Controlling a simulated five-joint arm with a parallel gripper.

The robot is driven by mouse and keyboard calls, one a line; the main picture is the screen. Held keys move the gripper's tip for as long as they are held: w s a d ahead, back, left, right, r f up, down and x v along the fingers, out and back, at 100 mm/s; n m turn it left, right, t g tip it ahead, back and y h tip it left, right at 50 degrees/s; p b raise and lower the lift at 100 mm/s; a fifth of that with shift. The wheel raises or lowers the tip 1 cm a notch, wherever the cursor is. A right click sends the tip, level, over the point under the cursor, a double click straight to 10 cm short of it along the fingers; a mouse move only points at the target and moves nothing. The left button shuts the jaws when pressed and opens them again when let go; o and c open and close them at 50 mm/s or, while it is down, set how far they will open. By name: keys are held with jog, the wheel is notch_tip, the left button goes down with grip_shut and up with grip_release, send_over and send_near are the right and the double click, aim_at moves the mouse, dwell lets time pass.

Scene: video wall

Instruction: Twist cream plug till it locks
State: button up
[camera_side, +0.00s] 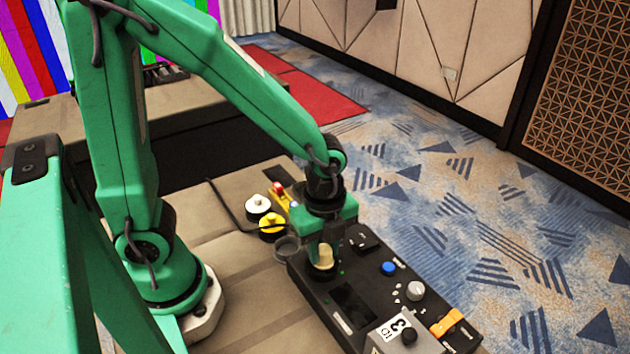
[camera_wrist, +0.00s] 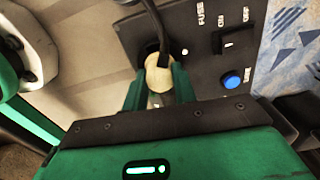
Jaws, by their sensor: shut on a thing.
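The cream plug (camera_side: 323,258) stands upright at the left end of the black panel (camera_side: 315,292), with a dark cable coming from its top. In the wrist view the cream plug (camera_wrist: 158,76) sits between the two green fingers of my gripper (camera_wrist: 160,92). My gripper (camera_side: 325,245) is above the panel in the side view, shut on the plug.
White (camera_side: 258,205) and yellow (camera_side: 272,225) plugs stand on the table to the left. Patterned carpet lies beyond the panel.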

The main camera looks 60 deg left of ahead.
jog(key=shift+m, duration=0.3)
jog(key=shift+m, duration=1.3)
jog(key=o, duration=1)
jog(key=shift+c, duration=0.2)
jog(key=shift+r, duration=0.15)
jog(key=shift+r, duration=3.85)
